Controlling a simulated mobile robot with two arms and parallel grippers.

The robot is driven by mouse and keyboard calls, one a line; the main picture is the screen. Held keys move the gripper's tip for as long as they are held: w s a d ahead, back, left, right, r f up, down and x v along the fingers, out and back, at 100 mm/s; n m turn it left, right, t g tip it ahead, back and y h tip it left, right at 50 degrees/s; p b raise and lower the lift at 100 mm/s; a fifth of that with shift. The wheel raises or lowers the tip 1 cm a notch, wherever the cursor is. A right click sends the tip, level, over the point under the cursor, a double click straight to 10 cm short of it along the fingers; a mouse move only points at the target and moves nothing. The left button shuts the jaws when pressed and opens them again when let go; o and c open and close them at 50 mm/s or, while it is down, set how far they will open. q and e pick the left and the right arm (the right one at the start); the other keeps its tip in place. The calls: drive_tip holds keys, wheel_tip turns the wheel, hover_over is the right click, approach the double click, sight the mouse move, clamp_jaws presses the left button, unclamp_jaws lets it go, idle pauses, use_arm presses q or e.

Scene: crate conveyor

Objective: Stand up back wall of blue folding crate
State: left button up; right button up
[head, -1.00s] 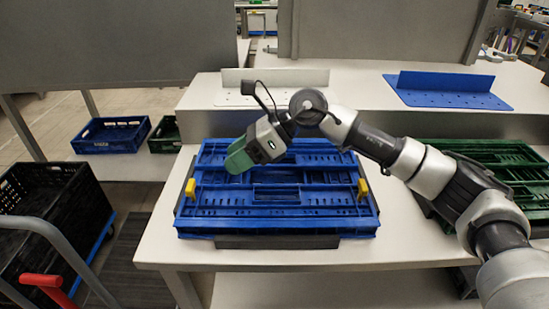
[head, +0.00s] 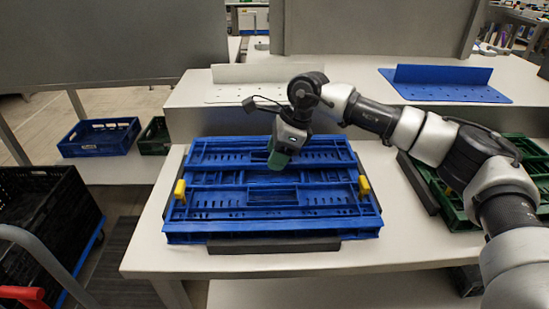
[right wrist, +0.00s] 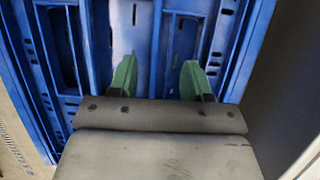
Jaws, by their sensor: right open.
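The blue folding crate (head: 225,212) lies folded flat on the white table, with yellow clips at its left (head: 180,190) and right (head: 364,187). My right gripper (head: 278,160) points down at the far part of the crate, over its back wall panel (head: 225,152). In the right wrist view its two green fingers (right wrist: 158,78) are apart, with blue slatted crate surface beyond them and nothing clearly between them. Whether the fingertips touch the panel I cannot tell. My left gripper is not in view.
A dark bar (head: 275,245) lies at the crate's front edge. A green crate (head: 442,203) lies to the right beneath my right arm. A raised white ledge (head: 350,100) runs behind. A black crate on a cart (head: 45,215) stands at the left.

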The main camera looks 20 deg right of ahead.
drive_tip(key=shift+w+a+f, duration=0.1)
drive_tip(key=shift+a+f, duration=0.15)
drive_tip(key=shift+f, duration=0.35)
clamp_jaws()
drive_tip(key=shift+r, duration=0.1)
